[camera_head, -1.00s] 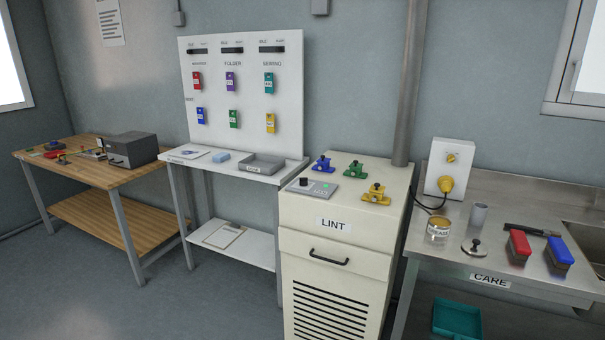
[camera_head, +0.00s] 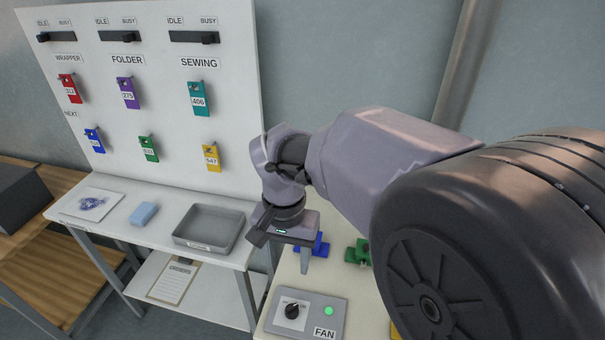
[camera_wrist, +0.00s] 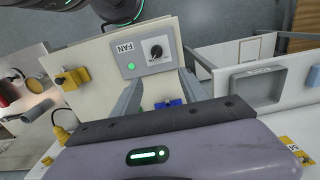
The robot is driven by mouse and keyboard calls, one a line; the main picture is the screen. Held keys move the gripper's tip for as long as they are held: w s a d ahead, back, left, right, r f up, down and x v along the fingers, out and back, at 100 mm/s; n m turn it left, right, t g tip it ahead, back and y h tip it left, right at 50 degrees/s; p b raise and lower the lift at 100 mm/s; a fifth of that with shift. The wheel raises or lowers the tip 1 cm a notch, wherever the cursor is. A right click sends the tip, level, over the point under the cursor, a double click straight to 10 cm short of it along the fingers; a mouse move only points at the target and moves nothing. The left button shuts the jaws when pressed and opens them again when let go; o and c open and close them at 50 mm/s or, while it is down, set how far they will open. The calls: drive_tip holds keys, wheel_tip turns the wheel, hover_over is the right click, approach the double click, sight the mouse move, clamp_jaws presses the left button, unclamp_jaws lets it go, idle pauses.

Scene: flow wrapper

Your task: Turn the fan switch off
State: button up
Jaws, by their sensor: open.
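The fan switch is a black rotary knob (camera_head: 292,309) on a grey box labelled FAN (camera_head: 312,334), on top of the cream cabinet (camera_head: 262,322). A green lamp (camera_head: 329,311) glows beside the knob. In the wrist view the knob (camera_wrist: 156,50), lamp (camera_wrist: 131,66) and box (camera_wrist: 144,62) appear upside down. My gripper (camera_head: 281,252) is open and empty, above and behind the box in the head view. In the wrist view the fingers (camera_wrist: 160,92) are spread apart, with the knob beyond their tips, apart from them. The knob's pointer setting is too small to read.
A grey tray (camera_head: 210,228) and blue sponge (camera_head: 144,213) lie on the white shelf. A tag board (camera_head: 160,100) stands behind.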

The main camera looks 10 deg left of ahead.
drive_tip(key=b, duration=0.2)
hover_over(291, 307)
wheel_tip(291, 307, down, 5)
wheel_tip(291, 307, down, 12)
drive_tip(key=b, duration=0.3)
drive_tip(key=shift+f, duration=0.1)
clamp_jaws()
